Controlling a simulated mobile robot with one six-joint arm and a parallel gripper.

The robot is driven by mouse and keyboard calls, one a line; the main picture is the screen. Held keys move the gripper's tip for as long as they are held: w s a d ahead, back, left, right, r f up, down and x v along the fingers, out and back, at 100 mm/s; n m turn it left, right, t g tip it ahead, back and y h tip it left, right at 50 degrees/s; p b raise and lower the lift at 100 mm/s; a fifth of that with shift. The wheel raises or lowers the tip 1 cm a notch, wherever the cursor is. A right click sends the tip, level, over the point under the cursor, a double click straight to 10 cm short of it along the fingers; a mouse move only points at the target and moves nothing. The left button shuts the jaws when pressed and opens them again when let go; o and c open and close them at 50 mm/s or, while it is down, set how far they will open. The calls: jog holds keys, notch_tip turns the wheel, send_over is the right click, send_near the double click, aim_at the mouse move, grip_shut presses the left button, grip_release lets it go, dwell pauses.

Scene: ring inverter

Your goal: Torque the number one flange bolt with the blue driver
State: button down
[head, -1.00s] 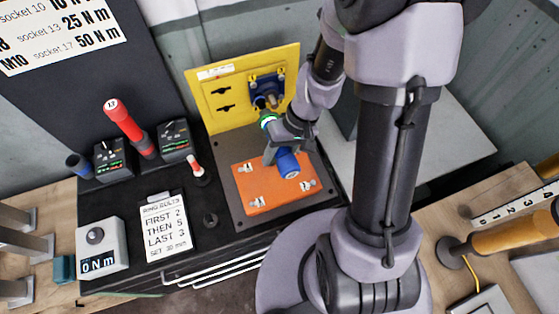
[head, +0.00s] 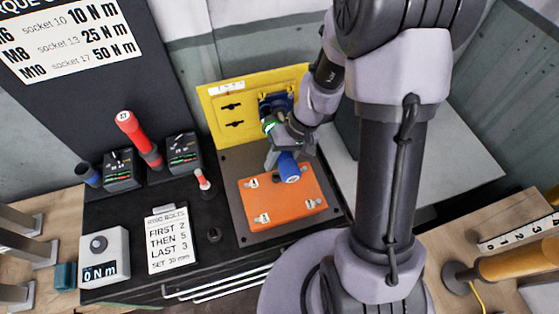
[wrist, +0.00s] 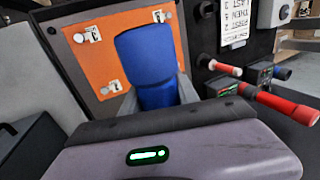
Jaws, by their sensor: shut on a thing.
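My gripper (head: 280,155) is shut on the blue driver (head: 288,168), which also shows in the wrist view (wrist: 150,65) between my fingers. The driver is over the back part of the orange flange plate (head: 285,205); whether it touches the plate cannot be told. The plate carries bolts with white number tags: one at back left (head: 252,183), one at front left (head: 262,219) and one at front right (head: 313,204). The back right corner is hidden by the driver and my gripper.
A yellow panel (head: 228,105) stands behind the plate. To the left are a red driver (head: 138,138), two dark chargers (head: 122,170), a small red-and-white tool (head: 202,181), a "RING BOLTS" card (head: 167,238) and a box reading 0 Nm (head: 104,258).

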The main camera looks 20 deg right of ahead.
jog(key=shift+w+r, duration=0.1)
jog(key=shift+w, duration=0.8)
dwell(1.1)
